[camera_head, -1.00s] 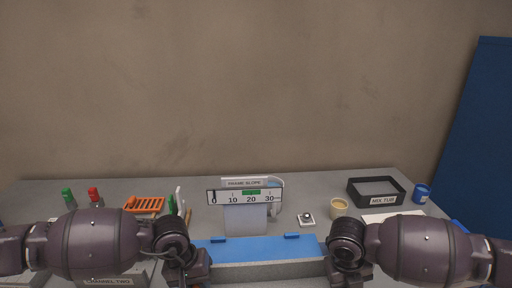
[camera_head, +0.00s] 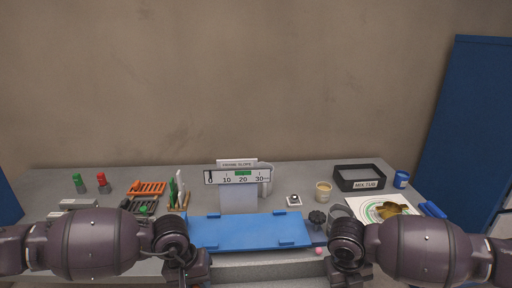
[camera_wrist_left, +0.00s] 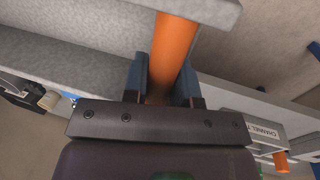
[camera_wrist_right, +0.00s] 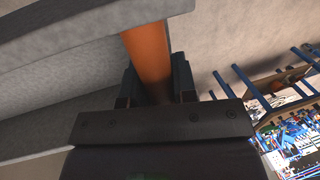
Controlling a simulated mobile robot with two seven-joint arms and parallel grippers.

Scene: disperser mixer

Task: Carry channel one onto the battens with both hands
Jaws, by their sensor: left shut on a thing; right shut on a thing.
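Channel one shows in the wrist views as a long grey piece (camera_wrist_left: 213,12) (camera_wrist_right: 100,24) with an orange bar handle at each end. My left gripper (camera_head: 188,270) is shut around one orange handle (camera_wrist_left: 175,50). My right gripper (camera_head: 350,268) is shut around the other orange handle (camera_wrist_right: 148,52). In the head view a speckled grey strip spans low between the grippers; I cannot tell how much of it is channel and how much bench front. A blue board (camera_head: 245,232) with small raised blue blocks lies just beyond; I cannot make out separate battens.
Behind the board stands the frame slope gauge (camera_head: 238,177). To the right are a beige cup (camera_head: 323,191), a dark knob (camera_head: 317,218), the mix tub (camera_head: 360,185) and a blue tin (camera_head: 401,179). To the left are an orange rack (camera_head: 147,188) and small bottles. Channel two's label (camera_wrist_left: 262,131) shows lower down.

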